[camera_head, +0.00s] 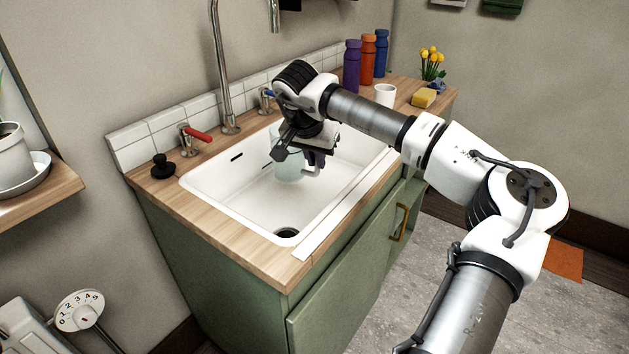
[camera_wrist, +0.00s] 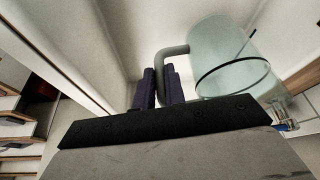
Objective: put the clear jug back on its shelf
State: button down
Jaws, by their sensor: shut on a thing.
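The clear jug (camera_head: 288,168), pale and see-through, is inside the white sink (camera_head: 230,196) in the head view. My gripper (camera_head: 316,160) is over the sink, with its fingers pointing down at the jug's right side. In the wrist view the jug (camera_wrist: 226,48) is to the right of the fingers. Its pale handle (camera_wrist: 160,66) passes between the two purple fingers of my gripper (camera_wrist: 163,85), which is shut on it. My wrist hides part of the jug in the head view. I cannot tell whether the jug touches the basin floor.
A tall tap (camera_head: 222,75) and a red-handled valve (camera_head: 195,135) stand behind the sink. A black plug (camera_head: 162,168) is on the left counter. A wooden shelf (camera_head: 68,182) holds a potted plant.

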notch_tip(320, 180, down, 6)
jog(key=c, duration=1.5)
grip_release()
jog(key=shift+o, duration=0.2)
jog(key=shift+f, duration=0.15)
